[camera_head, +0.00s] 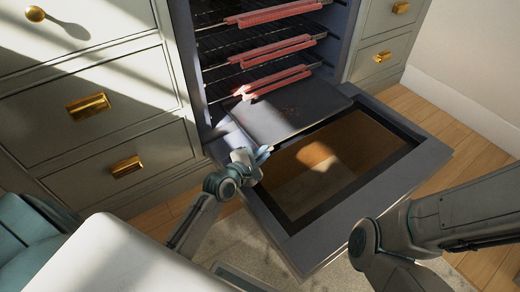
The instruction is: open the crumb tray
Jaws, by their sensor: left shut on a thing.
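My left gripper (263,154) is at the tray's front left corner, low over the door, and is shut on the tray's edge. Its fingers are small here and partly hide the corner. My right arm comes in from the right over the door's front right corner; its gripper is not in view.
Several oven racks with red edge guards (272,49) sit above the tray. Grey drawers with brass handles (88,106) stand at the left, and more drawers (381,57) at the right. Wooden floor (462,152) is clear to the right of the door.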

